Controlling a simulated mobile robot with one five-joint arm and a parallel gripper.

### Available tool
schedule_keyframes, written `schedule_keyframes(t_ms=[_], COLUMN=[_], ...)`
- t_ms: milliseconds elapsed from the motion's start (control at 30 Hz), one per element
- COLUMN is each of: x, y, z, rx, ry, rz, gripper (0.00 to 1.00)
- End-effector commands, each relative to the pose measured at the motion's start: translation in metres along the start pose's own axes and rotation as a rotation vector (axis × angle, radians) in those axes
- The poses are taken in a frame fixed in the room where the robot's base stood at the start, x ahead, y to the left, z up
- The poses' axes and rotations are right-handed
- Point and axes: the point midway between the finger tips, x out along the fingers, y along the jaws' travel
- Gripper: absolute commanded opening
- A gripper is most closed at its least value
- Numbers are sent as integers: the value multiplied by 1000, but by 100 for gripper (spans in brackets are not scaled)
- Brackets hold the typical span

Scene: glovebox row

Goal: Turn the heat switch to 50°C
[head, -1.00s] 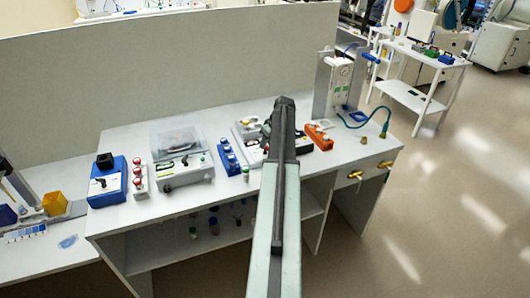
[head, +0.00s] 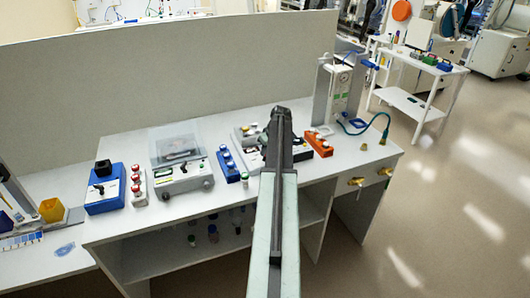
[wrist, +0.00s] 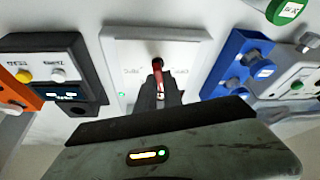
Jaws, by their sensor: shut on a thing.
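In the wrist view a white panel (wrist: 125,62) carries a small dark red switch handle (wrist: 157,62) near its middle. Faint labels stand on either side of the handle, too small to read. My gripper (wrist: 160,88) is shut on the handle, and its fingers hide the handle's lower part. In the head view my gripper (head: 281,112) is over the white device (head: 240,135) on the bench, and my arm covers part of that device. The handle is hidden there.
A dark box with a display (wrist: 62,73) is left of the panel in the wrist view, and a blue button box (wrist: 236,62) is right. In the head view an orange box (head: 320,143) and a brass-fitted hose (head: 383,130) stand to the right.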

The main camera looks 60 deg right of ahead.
Motion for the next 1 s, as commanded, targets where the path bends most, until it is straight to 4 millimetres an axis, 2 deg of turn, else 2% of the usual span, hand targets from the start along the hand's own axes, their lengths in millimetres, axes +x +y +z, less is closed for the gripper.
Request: schedule_keyframes(t_ms=[600,1000], x=[1,1], y=[-6,-7], z=[-2,-2], rx=[447,613], ry=[0,0], rz=[184,252], gripper=[0,0])
